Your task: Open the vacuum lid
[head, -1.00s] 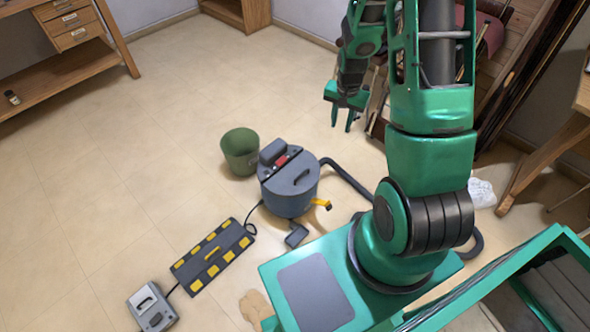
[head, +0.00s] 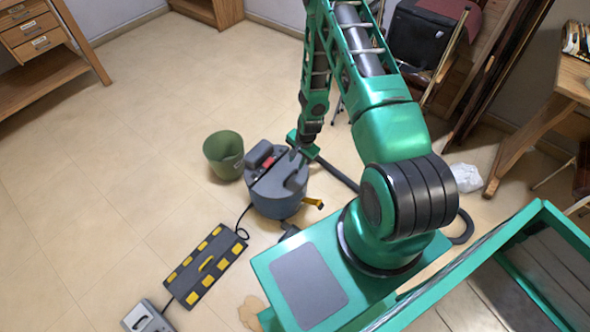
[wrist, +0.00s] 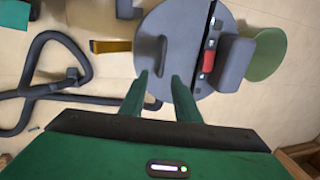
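The vacuum is a grey-blue drum (head: 276,205) standing on the floor left of my base, with a grey lid (head: 291,174) on top. The lid appears closed. In the wrist view the lid (wrist: 178,28) is round, with a dark slot-like handle near its edge and a black strip with a red part across it. My gripper (head: 299,152) is over the lid's back edge in the head view. In the wrist view my gripper (wrist: 160,82) is open, its two green fingers apart, with the handle between and just beyond the tips. Contact cannot be told.
A green bin (head: 223,156) stands left of the vacuum. A black hose (wrist: 55,85) loops on the floor, and a yellow piece (wrist: 111,46) juts from the vacuum. A black-and-yellow panel (head: 207,265) lies front left. Open floor extends left.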

